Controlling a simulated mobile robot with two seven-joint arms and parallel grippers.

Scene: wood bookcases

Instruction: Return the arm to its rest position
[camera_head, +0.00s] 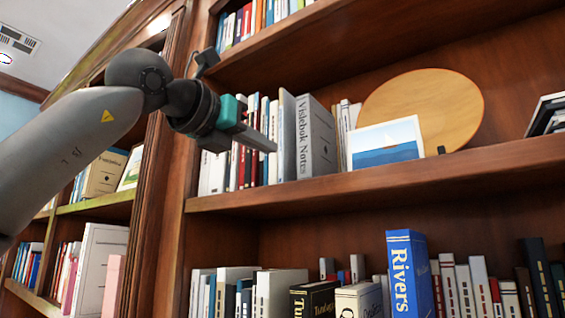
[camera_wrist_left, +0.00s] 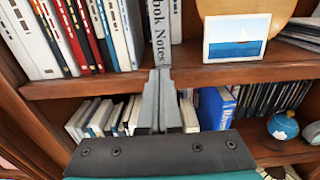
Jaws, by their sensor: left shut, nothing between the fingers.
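My left arm comes in from the left in the head view, grey with a teal band at the wrist. My left gripper (camera_head: 272,146) is in front of the middle shelf's row of books, with its fingers pointing right. In the left wrist view its two fingers (camera_wrist_left: 160,75) lie together, shut with nothing between them. The fingertips are just in front of the shelf edge below the grey "Vislebok Notes" book (camera_wrist_left: 160,30), which also shows standing upright in the head view (camera_head: 316,140). My right gripper is not in view.
The wood middle shelf (camera_head: 350,182) holds upright books, a round wooden board (camera_head: 450,105) and a framed sea picture (camera_head: 385,145). The shelf below holds a blue "Rivers" book (camera_head: 409,275) among others. A wood post (camera_head: 165,200) stands left of the shelves. A globe (camera_wrist_left: 283,127) shows lower right.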

